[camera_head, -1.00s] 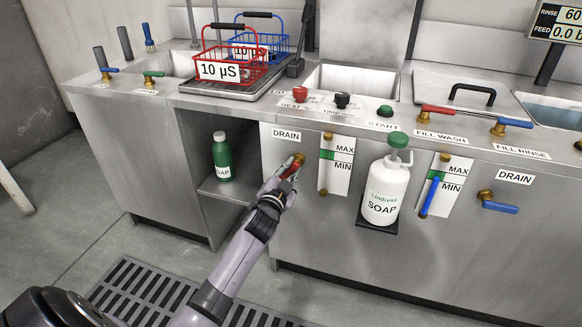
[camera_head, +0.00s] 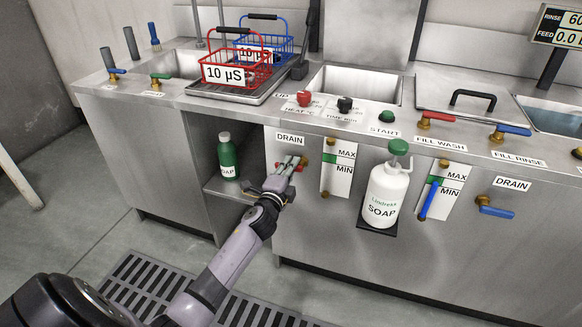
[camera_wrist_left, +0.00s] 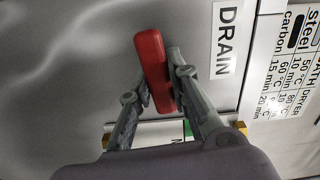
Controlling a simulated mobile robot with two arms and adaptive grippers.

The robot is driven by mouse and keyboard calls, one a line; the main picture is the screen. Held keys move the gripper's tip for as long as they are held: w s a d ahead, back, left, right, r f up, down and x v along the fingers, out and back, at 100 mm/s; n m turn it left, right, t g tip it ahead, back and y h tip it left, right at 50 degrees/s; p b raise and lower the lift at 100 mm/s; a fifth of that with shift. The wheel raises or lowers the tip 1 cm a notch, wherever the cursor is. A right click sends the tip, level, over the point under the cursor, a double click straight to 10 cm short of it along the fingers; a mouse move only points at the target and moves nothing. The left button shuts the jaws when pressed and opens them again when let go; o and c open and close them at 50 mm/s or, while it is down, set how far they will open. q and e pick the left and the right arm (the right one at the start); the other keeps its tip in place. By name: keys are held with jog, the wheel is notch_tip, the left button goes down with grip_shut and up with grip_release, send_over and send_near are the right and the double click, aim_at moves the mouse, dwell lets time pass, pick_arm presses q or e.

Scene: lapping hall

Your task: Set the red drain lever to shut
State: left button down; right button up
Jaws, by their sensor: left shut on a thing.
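The red drain lever (camera_wrist_left: 153,68) is between the fingers of my left gripper (camera_wrist_left: 150,95) in the left wrist view. It lies roughly along the line of the DRAIN label (camera_wrist_left: 227,40) beside it. In the head view my left gripper (camera_head: 287,170) is at the cabinet front, just below the left DRAIN label (camera_head: 290,138), and covers most of the lever. A brass pivot (camera_head: 303,160) shows at its right. The gripper is shut on the lever. My right gripper is not in view.
Right of the lever are a level gauge (camera_head: 338,168) and a white soap bottle (camera_head: 385,195) on a bracket. A green soap bottle (camera_head: 228,158) stands on the open shelf at left. A blue drain lever (camera_head: 495,210) is far right. The floor in front is clear.

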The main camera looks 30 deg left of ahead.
pick_arm(q)
jog(key=shift+r+m, duration=0.1)
jog(key=shift+m, duration=0.5)
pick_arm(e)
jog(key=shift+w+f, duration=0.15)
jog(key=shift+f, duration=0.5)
pick_arm(q)
jog(key=c, duration=1.5)
grip_release()
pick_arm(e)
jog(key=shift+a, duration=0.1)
pick_arm(q)
jog(key=v, duration=1.2)
jog(key=shift+d, duration=0.1)
